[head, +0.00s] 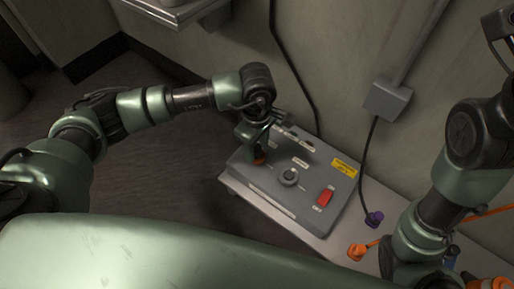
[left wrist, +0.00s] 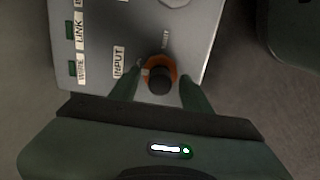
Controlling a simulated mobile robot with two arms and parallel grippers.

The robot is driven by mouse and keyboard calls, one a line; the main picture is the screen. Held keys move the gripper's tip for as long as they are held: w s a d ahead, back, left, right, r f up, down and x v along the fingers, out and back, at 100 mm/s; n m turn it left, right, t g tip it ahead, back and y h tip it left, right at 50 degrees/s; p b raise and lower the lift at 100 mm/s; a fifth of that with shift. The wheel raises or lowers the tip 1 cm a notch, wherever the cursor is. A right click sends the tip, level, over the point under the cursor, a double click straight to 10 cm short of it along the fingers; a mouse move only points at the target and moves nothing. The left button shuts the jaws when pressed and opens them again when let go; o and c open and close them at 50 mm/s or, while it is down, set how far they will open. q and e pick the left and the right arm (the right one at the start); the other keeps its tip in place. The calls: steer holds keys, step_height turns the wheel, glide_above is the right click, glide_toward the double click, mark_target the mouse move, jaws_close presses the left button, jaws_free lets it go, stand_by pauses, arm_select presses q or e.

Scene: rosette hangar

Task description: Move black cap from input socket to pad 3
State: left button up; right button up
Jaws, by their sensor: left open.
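In the left wrist view, the black cap (left wrist: 160,80) sits at an orange-ringed socket (left wrist: 158,63) beside the INPUT label on a grey panel. My left gripper (left wrist: 158,92) is open, with one finger on each side of the cap; I cannot tell whether they touch it. In the head view, my left gripper (head: 257,154) points down at the left part of the grey box and hides the cap; a bit of the orange ring (head: 260,161) shows below it. My right arm is at the right, its gripper not visible. I cannot make out pad 3.
The grey box (head: 262,190) carries a round knob (head: 289,177), a red switch (head: 324,197) and a yellow label (head: 344,168). A purple plug (head: 374,218) and an orange plug (head: 357,251) lie right of it on the bench. The wall stands close behind.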

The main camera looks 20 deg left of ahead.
arm_select(q)
jaws_close()
stand_by(1.4)
